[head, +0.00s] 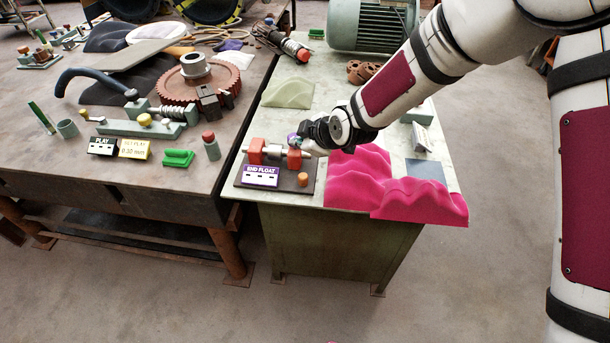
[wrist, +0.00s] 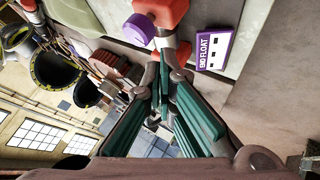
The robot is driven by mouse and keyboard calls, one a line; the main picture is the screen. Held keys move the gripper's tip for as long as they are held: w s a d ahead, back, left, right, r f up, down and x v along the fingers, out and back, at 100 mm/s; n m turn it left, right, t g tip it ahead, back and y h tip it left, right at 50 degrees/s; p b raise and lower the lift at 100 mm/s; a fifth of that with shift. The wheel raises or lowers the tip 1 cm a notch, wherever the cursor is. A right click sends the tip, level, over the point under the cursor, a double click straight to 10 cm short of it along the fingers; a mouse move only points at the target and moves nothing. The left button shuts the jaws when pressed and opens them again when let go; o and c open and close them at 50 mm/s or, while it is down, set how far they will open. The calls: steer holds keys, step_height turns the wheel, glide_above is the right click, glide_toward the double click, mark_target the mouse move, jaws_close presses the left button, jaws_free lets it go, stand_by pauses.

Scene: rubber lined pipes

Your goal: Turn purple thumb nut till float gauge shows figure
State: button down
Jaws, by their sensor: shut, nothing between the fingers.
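The purple thumb nut (wrist: 139,29) shows near the top of the wrist view, beside a red block (wrist: 168,10). In the head view the nut (head: 293,138) is small and partly hidden by my gripper. The float gauge sign (head: 261,176), white and purple and lettered END FLOAT, stands in front of the red blocks; it also shows in the wrist view (wrist: 217,45). Its dark marks show no figure I can read. My gripper (wrist: 167,75), with teal finger pads, is shut and empty. Its tips are close to the nut and shaft; I cannot tell whether they touch.
A bright pink wavy block (head: 400,185) lies just right of the fixture, under my arm. An orange knob (head: 303,180) sits on the fixture's dark plate. A green motor (head: 372,25) stands behind.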

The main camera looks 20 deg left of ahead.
mark_target(301, 177)
steer(key=shift+f+b, duration=1.05)
steer(key=shift+f, duration=3.4)
steer(key=shift+f, duration=0.4)
steer(key=shift+f+b, duration=0.35)
steer(key=shift+f, duration=0.3)
steer(key=shift+r, duration=0.1)
steer(key=shift+r+p, duration=0.35)
steer(key=shift+r, duration=0.65)
steer(key=shift+r, duration=0.1)
steer(key=shift+r+p, duration=0.6)
steer(key=shift+r, duration=1.8)
